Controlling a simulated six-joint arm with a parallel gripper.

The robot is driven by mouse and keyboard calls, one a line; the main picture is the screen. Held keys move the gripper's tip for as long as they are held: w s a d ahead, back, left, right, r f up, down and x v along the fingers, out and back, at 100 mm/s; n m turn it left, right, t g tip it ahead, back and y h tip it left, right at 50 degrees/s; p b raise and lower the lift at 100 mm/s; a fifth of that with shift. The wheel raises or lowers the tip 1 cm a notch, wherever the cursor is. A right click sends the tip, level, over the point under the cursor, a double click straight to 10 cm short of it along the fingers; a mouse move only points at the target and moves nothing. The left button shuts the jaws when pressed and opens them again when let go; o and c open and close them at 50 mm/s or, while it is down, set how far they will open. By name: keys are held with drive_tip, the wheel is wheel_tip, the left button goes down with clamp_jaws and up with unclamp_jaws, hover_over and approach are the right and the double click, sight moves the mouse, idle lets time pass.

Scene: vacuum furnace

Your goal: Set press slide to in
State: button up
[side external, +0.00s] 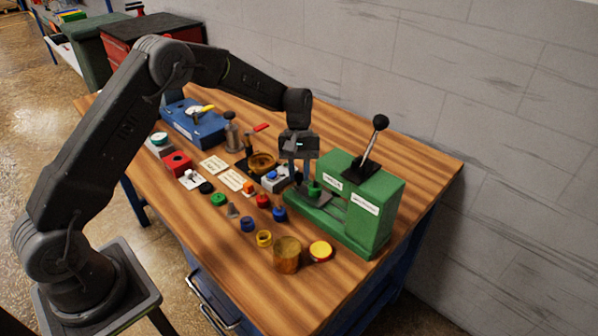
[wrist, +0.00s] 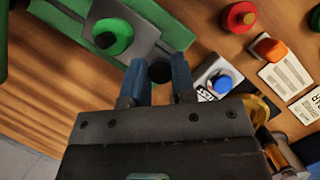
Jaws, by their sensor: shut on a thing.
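The green press (side external: 375,220) stands at the right of the table, its black-knobbed lever (side external: 372,145) raised. Its grey slide (side external: 322,199) sticks out at the left side and carries a green round piece with a dark centre (side external: 313,187). In the wrist view the slide (wrist: 152,45) and the green piece (wrist: 122,29) show near the top. My gripper (side external: 299,178) points down at the slide's outer end. In the wrist view my gripper's blue-grey fingers (wrist: 161,76) are shut on the slide's dark round knob (wrist: 159,70).
A grey box with a blue button (side external: 271,175) is close to the left of my gripper. Red (side external: 263,201) and blue (side external: 280,214) pieces, a wooden cylinder (side external: 287,255) and a yellow-topped tin (side external: 320,251) stand in front. The right front of the table is clear.

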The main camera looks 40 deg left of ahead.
sight(310, 186)
clamp_jaws()
drive_tip(key=d, duration=0.3)
drive_tip(key=shift+d, duration=0.25)
drive_tip(key=o, duration=0.6)
unclamp_jaws()
drive_tip(key=v, duration=1.4)
drive_tip(key=shift+o, duration=0.4)
